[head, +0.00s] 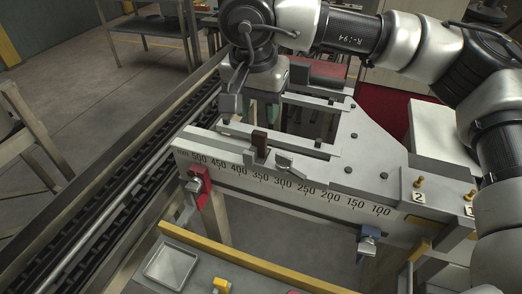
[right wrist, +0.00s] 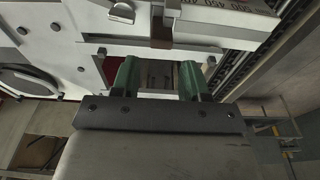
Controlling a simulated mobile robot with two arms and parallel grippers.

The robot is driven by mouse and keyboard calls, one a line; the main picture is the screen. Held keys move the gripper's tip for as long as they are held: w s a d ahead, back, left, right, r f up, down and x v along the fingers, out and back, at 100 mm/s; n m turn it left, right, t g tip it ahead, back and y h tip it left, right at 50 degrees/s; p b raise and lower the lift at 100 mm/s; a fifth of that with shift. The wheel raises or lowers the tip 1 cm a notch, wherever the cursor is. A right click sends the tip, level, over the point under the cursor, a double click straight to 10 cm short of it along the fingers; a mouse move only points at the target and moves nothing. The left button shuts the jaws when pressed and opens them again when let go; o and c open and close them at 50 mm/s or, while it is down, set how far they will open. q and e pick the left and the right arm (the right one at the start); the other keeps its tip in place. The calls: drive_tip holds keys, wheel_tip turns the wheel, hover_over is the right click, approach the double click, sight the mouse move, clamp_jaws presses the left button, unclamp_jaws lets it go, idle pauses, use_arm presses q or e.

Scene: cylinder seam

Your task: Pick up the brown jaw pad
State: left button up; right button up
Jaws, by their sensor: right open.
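The brown jaw pad (head: 260,142) is a small dark brown block standing upright on the pale ruled beam (head: 300,196), near the 350 mark in the head view. In the right wrist view the brown jaw pad (right wrist: 161,25) shows at the top, just beyond the fingers. My right gripper (head: 268,106) is above and behind the pad in the head view, apart from it. In the right wrist view my right gripper (right wrist: 158,72) has its two green fingers spread wide with nothing between them. My left gripper is not in view.
A metal lever (head: 290,166) sits just right of the pad. A red clamp (head: 199,186) hangs on the beam's left end and a blue one (head: 368,243) further right. A shallow tray (head: 171,264) is at the front left. A roller conveyor (head: 115,175) runs along the left.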

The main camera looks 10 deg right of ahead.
sight(259, 133)
drive_tip(key=f, duration=0.2)
drive_tip(key=f+p, duration=0.1)
drive_tip(key=shift+w+d+f, duration=0.2)
drive_tip(key=shift+w+f, duration=0.05)
drive_tip(key=shift+f, duration=0.3)
drive_tip(key=shift+f+p, duration=0.25)
drive_tip(key=shift+p, duration=0.05)
drive_tip(key=f, duration=0.1)
drive_tip(key=f+p, duration=0.1)
drive_tip(key=f, duration=0.1)
drive_tip(key=f+p, duration=0.1)
drive_tip(key=shift+w+d+f, duration=0.15)
drive_tip(key=shift+w+f, duration=0.05)
drive_tip(key=shift+w, duration=0.15)
drive_tip(key=shift+f, duration=0.25)
drive_tip(key=c, duration=0.7)
drive_tip(key=shift+r, duration=0.1)
